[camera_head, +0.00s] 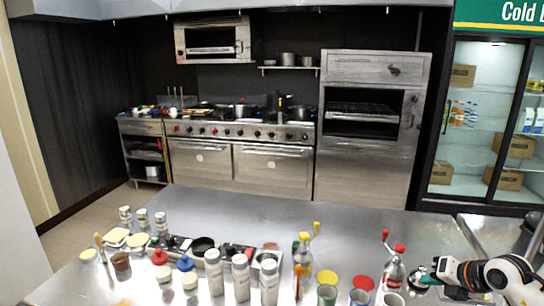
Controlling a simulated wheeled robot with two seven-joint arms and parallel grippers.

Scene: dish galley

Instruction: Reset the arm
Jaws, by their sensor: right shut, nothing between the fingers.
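My right arm reaches in from the lower right corner, white and black with orange bands. Its gripper (432,277) is shut and empty, low over the right part of the steel counter (340,222). A bottle with a red top (394,270) stands just left of the gripper, apart from it as far as I can tell. My left gripper and arm are not in view.
Several shakers and bottles, including a white-bodied bottle (240,277), crowd the counter's near edge. A yellow-topped bottle (303,258) stands mid-row. The counter behind them is bare. Ovens (200,163) and a glass-door fridge (474,120) stand beyond.

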